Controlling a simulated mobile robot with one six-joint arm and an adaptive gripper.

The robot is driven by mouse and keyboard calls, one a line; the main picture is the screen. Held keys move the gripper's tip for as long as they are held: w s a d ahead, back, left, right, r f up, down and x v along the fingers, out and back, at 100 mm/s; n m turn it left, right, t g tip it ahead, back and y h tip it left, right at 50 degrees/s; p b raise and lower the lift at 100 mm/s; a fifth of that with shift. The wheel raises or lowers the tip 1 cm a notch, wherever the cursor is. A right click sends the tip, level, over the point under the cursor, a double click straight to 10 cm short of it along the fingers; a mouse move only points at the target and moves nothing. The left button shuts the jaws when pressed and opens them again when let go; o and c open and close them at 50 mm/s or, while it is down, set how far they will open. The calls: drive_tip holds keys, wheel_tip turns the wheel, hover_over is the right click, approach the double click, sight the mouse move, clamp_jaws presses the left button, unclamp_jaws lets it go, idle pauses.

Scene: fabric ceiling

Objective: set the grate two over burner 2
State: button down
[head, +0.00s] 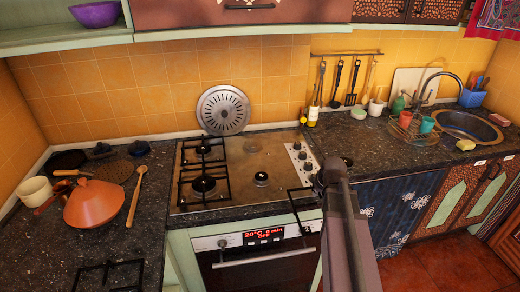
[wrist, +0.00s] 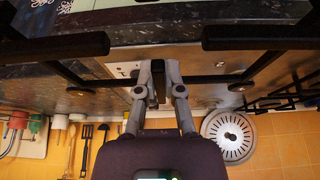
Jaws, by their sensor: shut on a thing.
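My gripper (wrist: 159,72) is shut on a black grate (wrist: 255,38), whose bars spread to both sides in the wrist view. In the head view my gripper (head: 322,180) is at the right edge of the cooktop, and part of the held grate (head: 293,208) shows near the front right corner, mostly hidden by my arm. The steel cooktop (head: 228,160) has two uncovered burners on its right side, a rear one (head: 252,146) and a front one (head: 261,180). No burner numbers are legible.
Another black grate (head: 203,170) covers the left burners. A further grate (head: 108,276) lies on the left counter. Knobs (head: 301,157) line the cooktop's right edge. A round perforated plate (head: 223,110) leans on the back wall. An orange tagine (head: 93,206) stands at left.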

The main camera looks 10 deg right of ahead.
drive_tip(key=w+a+r+p, duration=0.2)
drive_tip(key=w+a, duration=0.6)
drive_tip(key=w, duration=0.4)
drive_tip(key=w+a+r+p, duration=0.2)
drive_tip(key=w+a, duration=0.7)
drive_tip(key=w, duration=0.3)
drive_tip(key=shift+r+p, duration=0.4)
drive_tip(key=shift+a+f, duration=0.1)
drive_tip(key=shift+f, duration=0.15)
drive_tip(key=shift+f+b, duration=3.65)
drive_tip(key=shift+b, duration=0.25)
drive_tip(key=shift+s+f+b, duration=0.1)
drive_tip(key=shift+f+b, duration=0.35)
drive_tip(key=shift+f, duration=0.05)
drive_tip(key=c, duration=0.7)
unclamp_jaws()
